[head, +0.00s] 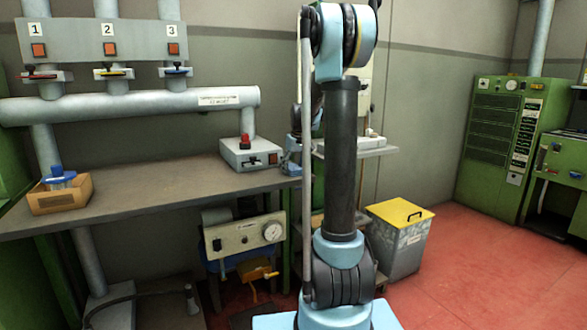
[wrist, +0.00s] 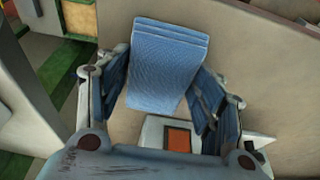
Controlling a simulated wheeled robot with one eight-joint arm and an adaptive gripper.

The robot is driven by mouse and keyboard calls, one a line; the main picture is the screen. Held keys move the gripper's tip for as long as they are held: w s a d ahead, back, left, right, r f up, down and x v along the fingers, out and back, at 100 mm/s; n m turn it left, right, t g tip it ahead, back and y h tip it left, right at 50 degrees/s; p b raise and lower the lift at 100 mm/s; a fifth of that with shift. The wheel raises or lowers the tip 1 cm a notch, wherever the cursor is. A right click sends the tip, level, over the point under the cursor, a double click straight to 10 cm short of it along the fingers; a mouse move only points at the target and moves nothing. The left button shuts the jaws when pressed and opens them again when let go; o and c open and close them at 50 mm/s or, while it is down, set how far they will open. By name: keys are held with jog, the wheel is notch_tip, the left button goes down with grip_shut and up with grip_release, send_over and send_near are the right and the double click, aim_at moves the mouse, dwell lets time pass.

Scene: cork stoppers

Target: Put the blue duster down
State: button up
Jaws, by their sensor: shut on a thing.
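The blue duster (wrist: 168,65) is a folded, ribbed blue cloth in the middle of the wrist view. My gripper (wrist: 165,90) is shut on it, with a finger on each side, and its upper part sticks out beyond the fingers. In the head view my arm stands in front of the bench's right end and hides most of the gripper. The duster cannot be made out clearly there.
A workbench (head: 150,192) carries a wooden box (head: 45,203) with a blue-topped item and a grey switch box (head: 250,155). A small shelf (head: 365,149) is behind my arm. A yellow-lidded bin (head: 398,240) stands right, with open red floor beyond.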

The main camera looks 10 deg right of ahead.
jog(key=o, duration=1.2)
jog(key=shift+s+f, duration=0.15)
jog(key=shift+f, duration=0.35)
jog(key=shift+w+f, duration=0.3)
jog(key=shift+w, duration=0.05)
jog(key=shift+s+r, duration=0.2)
jog(key=shift+r, duration=0.1)
jog(key=shift+r, duration=0.5)
jog(key=v, duration=1.2)
jog(key=shift+r, duration=0.2)
